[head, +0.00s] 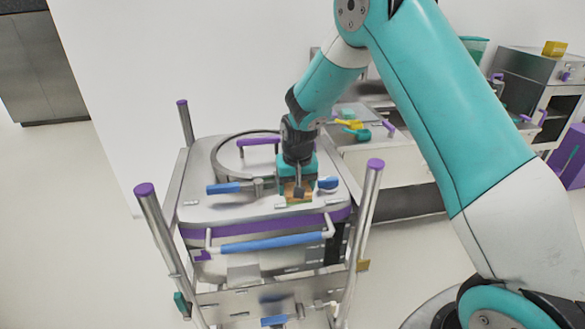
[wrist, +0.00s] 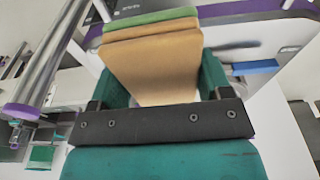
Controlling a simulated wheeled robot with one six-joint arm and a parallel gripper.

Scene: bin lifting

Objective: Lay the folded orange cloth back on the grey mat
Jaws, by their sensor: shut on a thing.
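The folded orange cloth (wrist: 155,65) is between the two teal fingers of my gripper (wrist: 155,92) in the wrist view. The gripper is shut on it. The cloth looks like a flat block with a green layer (wrist: 150,24) along its far edge. In the head view, the cloth (head: 297,190) shows small and orange under my gripper (head: 297,180), over the front part of a steel lid. I cannot tell whether it touches the lid. I cannot pick out the grey mat for certain in either view.
The steel lid (head: 200,205) tops a cart with a blue front handle (head: 270,243). Purple-capped posts (head: 145,190) rise at its corners, one close right of my gripper (head: 375,165). A counter behind holds a yellow item (head: 352,124) and green pieces. Open floor lies left.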

